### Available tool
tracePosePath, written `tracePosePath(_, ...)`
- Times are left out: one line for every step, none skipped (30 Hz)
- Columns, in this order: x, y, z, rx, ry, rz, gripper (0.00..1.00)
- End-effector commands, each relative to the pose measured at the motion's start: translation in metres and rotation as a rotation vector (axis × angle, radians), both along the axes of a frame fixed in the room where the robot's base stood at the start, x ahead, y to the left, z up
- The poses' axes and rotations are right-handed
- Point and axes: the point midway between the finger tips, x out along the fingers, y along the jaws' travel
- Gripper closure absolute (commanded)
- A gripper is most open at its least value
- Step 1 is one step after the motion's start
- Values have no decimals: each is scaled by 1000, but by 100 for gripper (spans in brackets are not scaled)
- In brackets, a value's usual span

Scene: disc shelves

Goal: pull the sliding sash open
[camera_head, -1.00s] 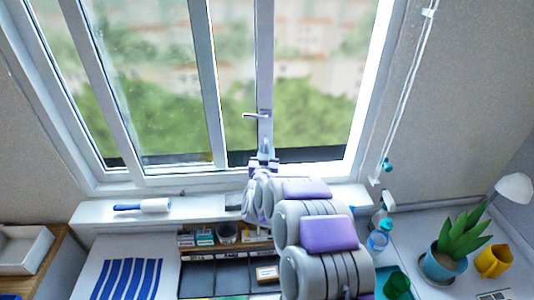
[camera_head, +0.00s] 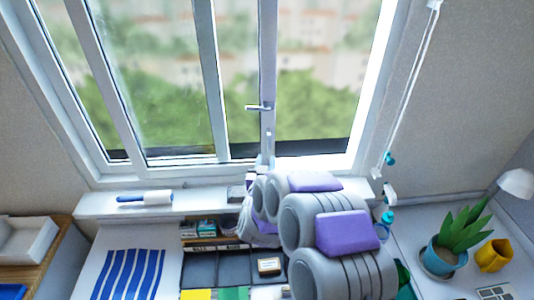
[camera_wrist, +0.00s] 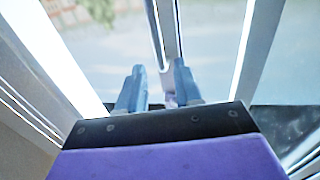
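The window's sash has a white upright stile (camera_head: 267,60) with a small grey lever handle (camera_head: 260,108). Another white upright (camera_head: 212,80) stands to its left, with glass and blurred greenery behind. My gripper (camera_head: 263,165) is at the foot of the stile, below the lever, and largely hidden behind my arm. In the wrist view, the two blue-grey fingers of my gripper (camera_wrist: 158,76) stand apart. A pale upright bar (camera_wrist: 166,35) shows ahead, beyond and between the fingertips. I cannot tell whether either finger touches it.
A lint roller (camera_head: 145,198) lies on the white sill (camera_head: 100,206). Below are a striped cloth (camera_head: 128,275) and a dark compartment organiser (camera_head: 200,270). A potted plant (camera_head: 455,235), yellow mug (camera_head: 494,255) and blind cord (camera_head: 408,85) are at the right.

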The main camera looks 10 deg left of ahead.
Motion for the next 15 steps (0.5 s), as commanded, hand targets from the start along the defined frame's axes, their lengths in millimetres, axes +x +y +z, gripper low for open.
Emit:
tracePosePath(-10,0,0,0,2,2,65)
tracePosePath(-16,0,0,0,1,2,65)
tracePosePath(-23,-1,0,-1,2,3,65)
tracePosePath(-29,-2,0,-1,3,3,65)
tracePosePath(-34,-2,0,0,2,2,65)
tracePosePath(-40,-3,0,0,1,1,65)
tracePosePath(-46,-4,1,0,0,1,65)
tracePosePath(-51,-4,0,-1,1,2,65)
tracePosePath(-57,-4,0,-2,1,3,65)
tracePosePath(-61,-5,-1,-2,2,4,65)
tracePosePath(-64,-5,-1,-1,2,3,65)
tracePosePath(-69,-6,-1,-1,2,2,65)
tracePosePath(-71,-6,-1,-1,1,1,65)
tracePosePath(-74,-7,-1,-1,0,1,65)
tracePosePath(-77,-7,-1,-2,1,0,65)
